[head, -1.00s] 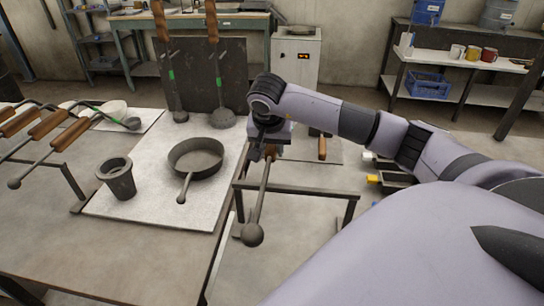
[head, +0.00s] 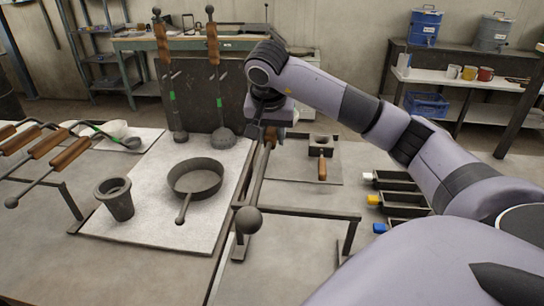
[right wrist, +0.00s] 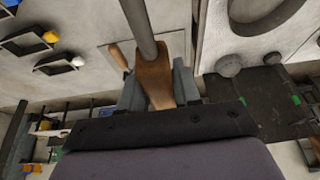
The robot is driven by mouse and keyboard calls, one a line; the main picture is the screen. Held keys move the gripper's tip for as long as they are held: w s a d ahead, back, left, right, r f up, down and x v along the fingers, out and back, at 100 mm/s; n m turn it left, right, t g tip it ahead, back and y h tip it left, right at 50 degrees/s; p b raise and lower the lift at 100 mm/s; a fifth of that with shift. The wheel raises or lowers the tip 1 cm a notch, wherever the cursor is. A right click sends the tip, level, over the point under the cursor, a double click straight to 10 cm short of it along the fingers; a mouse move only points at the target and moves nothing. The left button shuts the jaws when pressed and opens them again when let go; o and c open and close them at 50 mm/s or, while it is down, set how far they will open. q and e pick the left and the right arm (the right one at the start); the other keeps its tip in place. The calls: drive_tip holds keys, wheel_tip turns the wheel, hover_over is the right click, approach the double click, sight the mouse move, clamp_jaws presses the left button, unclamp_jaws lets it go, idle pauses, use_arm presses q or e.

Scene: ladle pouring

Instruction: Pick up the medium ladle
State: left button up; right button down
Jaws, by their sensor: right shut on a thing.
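My right gripper (head: 272,128) is shut on the wooden handle of a long grey ladle (head: 258,187). The ladle slants down towards me, and its rounded end (head: 248,219) shows by the metal rack's crossbar; no hollow is visible. In the right wrist view, the brown handle (right wrist: 154,78) sits between the fingers and the grey shaft (right wrist: 138,28) runs up out of frame. Two other ladles with green bands, one smaller (head: 180,135) and one larger (head: 223,138), stand against a dark panel. My left gripper is not in view.
The metal rack (head: 310,213) stands below the held ladle. A pan (head: 195,178) and a dark cup (head: 115,198) are on a pale board. Another rack with several wooden-handled tools (head: 45,140) is at left. Small trays (head: 405,204) lie right, near my arm.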

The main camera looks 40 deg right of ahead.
wheel_tip(320, 180, up, 11)
drive_tip(key=shift+f+p, duration=0.1)
drive_tip(key=shift+p, duration=0.85)
